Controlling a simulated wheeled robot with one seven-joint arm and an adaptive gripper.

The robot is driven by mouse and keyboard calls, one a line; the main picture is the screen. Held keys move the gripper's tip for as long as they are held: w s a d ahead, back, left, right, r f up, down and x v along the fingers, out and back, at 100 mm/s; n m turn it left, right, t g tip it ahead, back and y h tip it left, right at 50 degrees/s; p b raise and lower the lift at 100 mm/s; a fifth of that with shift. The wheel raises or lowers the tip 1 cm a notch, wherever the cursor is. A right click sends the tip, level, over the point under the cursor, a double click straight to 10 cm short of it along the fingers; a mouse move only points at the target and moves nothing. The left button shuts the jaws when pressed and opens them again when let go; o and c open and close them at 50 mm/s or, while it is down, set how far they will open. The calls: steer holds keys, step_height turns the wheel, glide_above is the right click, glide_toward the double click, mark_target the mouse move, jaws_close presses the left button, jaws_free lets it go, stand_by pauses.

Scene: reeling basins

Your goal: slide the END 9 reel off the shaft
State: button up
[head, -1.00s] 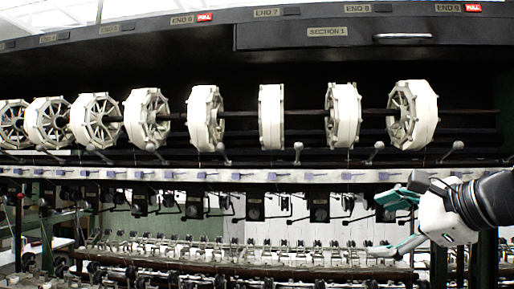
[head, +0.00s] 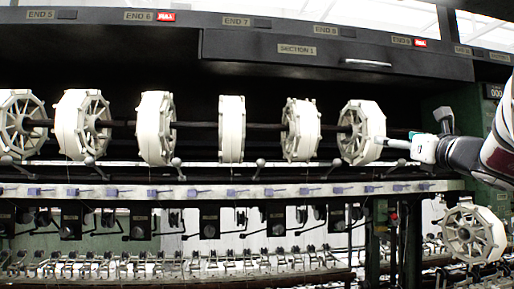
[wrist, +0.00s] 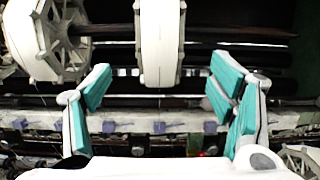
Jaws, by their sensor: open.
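The END 9 reel (head: 362,132) is a white, spoked reel, the rightmost on the dark shaft (head: 260,125), below the END 9 label (head: 402,41). In the wrist view, a white reel that appears to be it (wrist: 160,40) shows nearly edge-on beyond my fingertips. My gripper (head: 398,144) is at the right of the reel in the head view, pointing left. In the wrist view, my gripper (wrist: 162,80) is open and empty, its teal pads on either side of the reel's lower edge. I cannot tell how much depth separates them.
Another white reel (wrist: 45,40) sits left on the shaft; several more line it in the head view. Ball-ended levers (head: 261,163) and a pale rail (head: 220,190) run below. A separate reel (head: 474,234) is at lower right. Bare shaft (wrist: 240,32) shows right of the central reel.

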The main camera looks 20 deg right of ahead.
steer(key=shift+x, duration=4.6)
steer(key=shift+c, duration=0.6)
steer(key=c, duration=1.2)
steer(key=shift+r, duration=0.1)
